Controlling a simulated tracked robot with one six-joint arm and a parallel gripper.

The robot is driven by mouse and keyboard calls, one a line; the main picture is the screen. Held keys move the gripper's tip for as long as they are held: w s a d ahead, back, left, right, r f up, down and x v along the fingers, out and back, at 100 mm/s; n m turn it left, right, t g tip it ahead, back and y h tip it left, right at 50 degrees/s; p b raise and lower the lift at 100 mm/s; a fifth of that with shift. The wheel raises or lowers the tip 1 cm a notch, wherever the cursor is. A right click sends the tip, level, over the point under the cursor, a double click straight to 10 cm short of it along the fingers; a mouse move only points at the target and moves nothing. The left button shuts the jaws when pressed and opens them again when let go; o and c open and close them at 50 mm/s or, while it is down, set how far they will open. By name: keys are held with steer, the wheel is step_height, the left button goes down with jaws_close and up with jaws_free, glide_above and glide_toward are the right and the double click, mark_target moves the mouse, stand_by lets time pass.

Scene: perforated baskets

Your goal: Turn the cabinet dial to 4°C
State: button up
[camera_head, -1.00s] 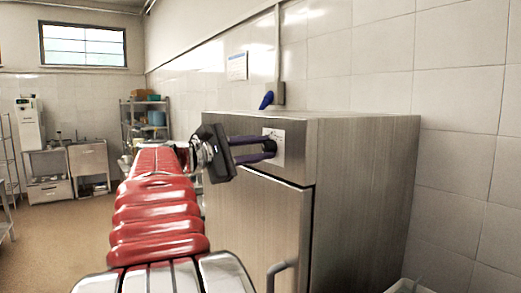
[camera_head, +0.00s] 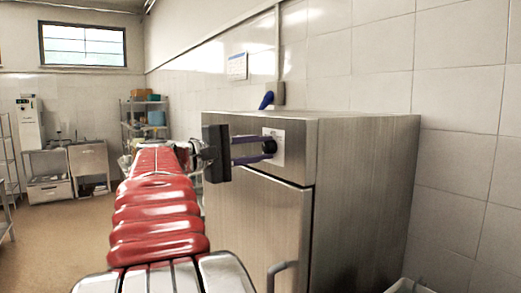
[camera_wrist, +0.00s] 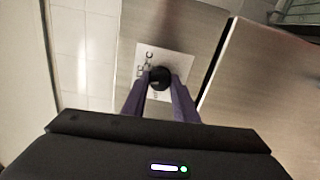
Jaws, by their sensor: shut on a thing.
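The steel cabinet (camera_head: 365,200) stands right of centre in the head view. A white dial plate (camera_head: 278,158) is on its upper front, with a round black dial (camera_head: 270,146) on it. In the wrist view the dial (camera_wrist: 160,77) is in front of the plate (camera_wrist: 182,62). My gripper (camera_head: 266,149) reaches the dial from the left, its two purple fingers one on each side and shut on it. The fingertips (camera_wrist: 160,86) also show in the wrist view. The plate's marks are too small and tilted to read, and the dial's pointer cannot be made out.
The cabinet door (camera_head: 258,220) below the dial is closed, with a handle (camera_head: 281,272) at its lower right. A blue-handled thing (camera_head: 266,100) is above the cabinet by the wall. Shelves (camera_head: 144,120) and a sink unit stand far left. Floor at left is clear.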

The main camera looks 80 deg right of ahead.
steer(key=shift+f+m, duration=0.25)
steer(key=shift+m, duration=1.25)
steer(key=o, duration=1.1)
steer(key=shift+r, duration=0.15)
steer(key=shift+c, duration=0.2)
steer(key=v, duration=1.3)
steer(key=shift+w+a, duration=0.3)
